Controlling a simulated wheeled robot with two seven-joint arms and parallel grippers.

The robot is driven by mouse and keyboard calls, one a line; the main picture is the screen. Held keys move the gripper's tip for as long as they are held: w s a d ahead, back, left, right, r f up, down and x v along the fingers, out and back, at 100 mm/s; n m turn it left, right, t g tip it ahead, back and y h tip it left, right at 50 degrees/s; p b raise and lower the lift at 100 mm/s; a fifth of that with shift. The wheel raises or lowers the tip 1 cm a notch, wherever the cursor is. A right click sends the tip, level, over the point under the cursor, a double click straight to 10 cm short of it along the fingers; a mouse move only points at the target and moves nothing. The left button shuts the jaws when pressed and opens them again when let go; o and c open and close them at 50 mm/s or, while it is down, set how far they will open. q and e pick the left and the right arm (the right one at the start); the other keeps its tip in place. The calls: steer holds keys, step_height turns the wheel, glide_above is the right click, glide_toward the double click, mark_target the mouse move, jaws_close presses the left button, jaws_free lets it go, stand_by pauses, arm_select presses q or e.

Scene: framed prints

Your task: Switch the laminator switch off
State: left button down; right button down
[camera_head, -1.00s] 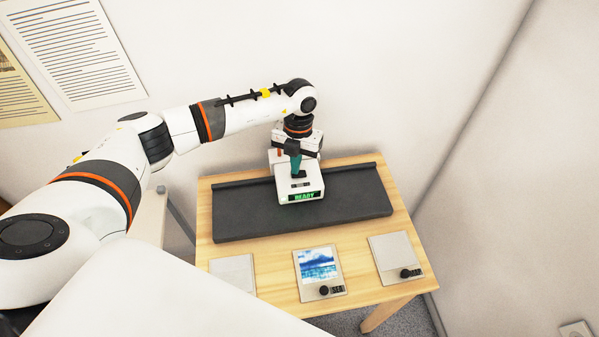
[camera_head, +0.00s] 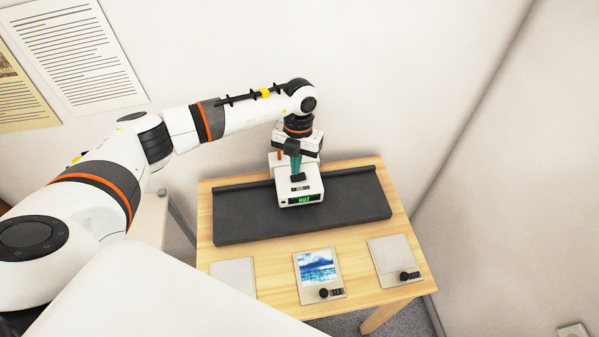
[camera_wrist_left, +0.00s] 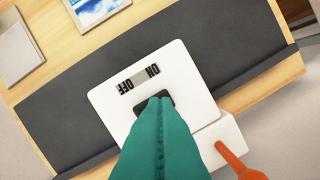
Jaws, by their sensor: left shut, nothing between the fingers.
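The laminator (camera_head: 312,184) is a white box on a dark mat, with a small front display (camera_head: 303,199) showing short green text that looks like "HOT". On its top is a black switch (camera_wrist_left: 167,99) beside an ON/OFF label (camera_wrist_left: 139,79), upside down in the wrist view. My left gripper (camera_head: 297,172) points down with its teal fingers closed together and empty. Its tips (camera_wrist_left: 155,104) are at the switch and partly cover it; I cannot tell whether they press it or which way it is set. My right gripper is not in view.
An orange-red lever (camera_wrist_left: 232,160) stands at the laminator's rear side. The dark mat (camera_head: 240,216) lies on a wooden table (camera_head: 270,262). Along the front edge are a blank panel (camera_head: 233,275), a sea picture panel (camera_head: 318,268) and another blank panel (camera_head: 388,254). Walls stand behind and right.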

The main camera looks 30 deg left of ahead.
mark_target(295, 177)
arm_select(q)
step_height(295, 177, up, 5)
steer(key=p, duration=0.2)
steer(key=shift+s+p, duration=0.1)
steer(key=shift+p, duration=0.3)
steer(key=shift+f, duration=0.1)
